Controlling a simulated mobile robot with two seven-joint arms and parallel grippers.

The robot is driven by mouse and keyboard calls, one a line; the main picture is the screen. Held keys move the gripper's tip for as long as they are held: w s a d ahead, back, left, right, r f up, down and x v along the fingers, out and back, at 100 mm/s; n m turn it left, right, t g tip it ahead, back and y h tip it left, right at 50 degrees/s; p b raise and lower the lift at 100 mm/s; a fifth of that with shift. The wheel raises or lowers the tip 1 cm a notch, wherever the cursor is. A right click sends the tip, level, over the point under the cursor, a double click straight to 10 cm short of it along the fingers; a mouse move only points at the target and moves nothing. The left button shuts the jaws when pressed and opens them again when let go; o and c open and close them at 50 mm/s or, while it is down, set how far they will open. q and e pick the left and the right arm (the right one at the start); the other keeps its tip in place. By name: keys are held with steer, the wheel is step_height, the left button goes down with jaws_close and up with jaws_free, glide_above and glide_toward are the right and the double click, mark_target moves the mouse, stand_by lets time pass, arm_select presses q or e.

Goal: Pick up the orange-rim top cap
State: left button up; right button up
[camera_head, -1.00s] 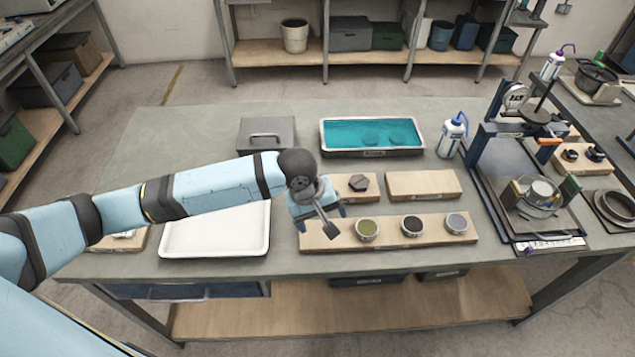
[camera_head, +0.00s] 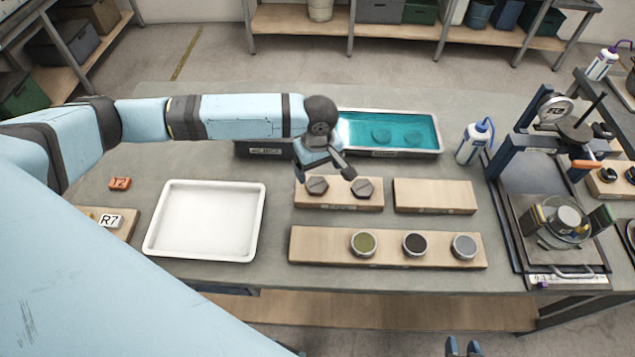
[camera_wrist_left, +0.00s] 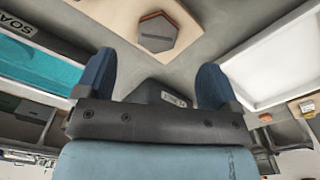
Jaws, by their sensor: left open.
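Two dark hexagonal caps stand on a wooden board (camera_head: 340,204) in the head view: a left cap (camera_head: 317,185) and a right cap (camera_head: 363,188). Their rim colours are too small to tell there. In the left wrist view, one hexagonal cap with an orange edge (camera_wrist_left: 157,33) sits on the board near its corner, beyond my fingertips; it appears to be the left one. My left gripper (camera_head: 325,174) is open and empty above the caps, its blue fingers spread apart in the wrist view (camera_wrist_left: 152,78). My right gripper (camera_head: 462,346) shows at the bottom edge, fingers apart.
A white tray (camera_head: 160,220) lies left. A front board (camera_head: 320,246) holds several filled cups. An empty wooden block (camera_head: 435,196) stands right of the caps. A teal bath (camera_head: 435,148) and a grey box (camera_head: 262,150) are behind; a wash bottle (camera_head: 473,143) and press (camera_head: 520,150) are right.

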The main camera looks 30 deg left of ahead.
mark_target(318, 187)
arm_select(q)
step_height(318, 187, down, 3)
steer(key=shift+w+r, duration=0.1)
steer(key=shift+w+a+f+p, duration=0.1)
steer(key=shift+f+p, duration=0.2)
steer(key=shift+f, duration=1)
steer(key=shift+a+f+p, duration=0.1)
steer(key=shift+f+p, duration=0.15)
steer(key=shift+f, duration=1.05)
steer(key=c, duration=1)
steer(key=shift+c, duration=0.9)
steer(key=shift+r, duration=0.15)
